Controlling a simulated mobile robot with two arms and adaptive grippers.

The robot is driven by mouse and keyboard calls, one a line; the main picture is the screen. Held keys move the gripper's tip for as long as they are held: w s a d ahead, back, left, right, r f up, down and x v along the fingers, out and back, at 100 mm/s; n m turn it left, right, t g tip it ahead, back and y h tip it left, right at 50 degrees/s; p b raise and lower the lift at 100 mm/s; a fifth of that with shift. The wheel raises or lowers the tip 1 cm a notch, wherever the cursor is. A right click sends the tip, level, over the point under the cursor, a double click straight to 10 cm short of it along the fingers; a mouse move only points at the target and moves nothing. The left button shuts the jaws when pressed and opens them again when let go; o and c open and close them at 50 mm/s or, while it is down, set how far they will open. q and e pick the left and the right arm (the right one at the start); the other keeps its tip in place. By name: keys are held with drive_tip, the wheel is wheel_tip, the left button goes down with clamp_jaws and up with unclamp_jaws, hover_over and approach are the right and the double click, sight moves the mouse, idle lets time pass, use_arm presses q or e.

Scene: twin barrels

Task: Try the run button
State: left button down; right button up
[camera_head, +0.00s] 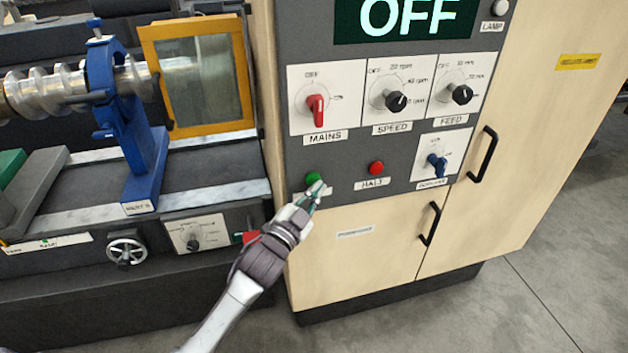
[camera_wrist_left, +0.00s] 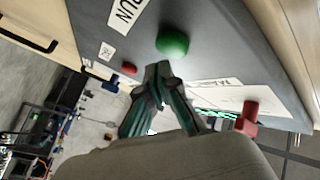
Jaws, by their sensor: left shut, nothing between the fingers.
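The green run button (camera_head: 313,179) sits at the lower left of the grey control panel, and it also shows in the left wrist view (camera_wrist_left: 173,42), near a label reading RUN (camera_wrist_left: 126,13). My left gripper (camera_head: 318,189) is shut and empty, with its fingertips close to the button. In the left wrist view its fingers (camera_wrist_left: 158,72) point toward the button's edge; I cannot tell whether they touch it. The gripper hides most of the label under the button in the head view. The display (camera_head: 405,18) reads OFF. My right gripper is not in view.
The red halt button (camera_head: 376,168) is right of the green one. Above are the red mains knob (camera_head: 316,104), black speed knob (camera_head: 396,101) and feed knob (camera_head: 462,94). A blue knob (camera_head: 436,162) and black door handles (camera_head: 483,154) are at right. The lathe stands left.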

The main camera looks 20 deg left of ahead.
use_arm(q)
drive_tip(key=shift+w+a, duration=0.25)
drive_tip(key=shift+w, duration=0.05)
drive_tip(key=shift+w+a, duration=0.25)
drive_tip(key=shift+w, duration=0.15)
idle(0.8)
idle(0.3)
drive_tip(key=shift+s+d+p, duration=0.3)
drive_tip(key=shift+s+d, duration=0.2)
drive_tip(key=shift+s, duration=0.25)
drive_tip(key=shift+s+d+p, duration=0.35)
drive_tip(key=shift+s+d, duration=0.35)
drive_tip(key=shift+s, duration=0.35)
drive_tip(key=shift+s+d+p, duration=0.3)
drive_tip(key=shift+s+d, duration=0.4)
drive_tip(key=shift+s, duration=0.35)
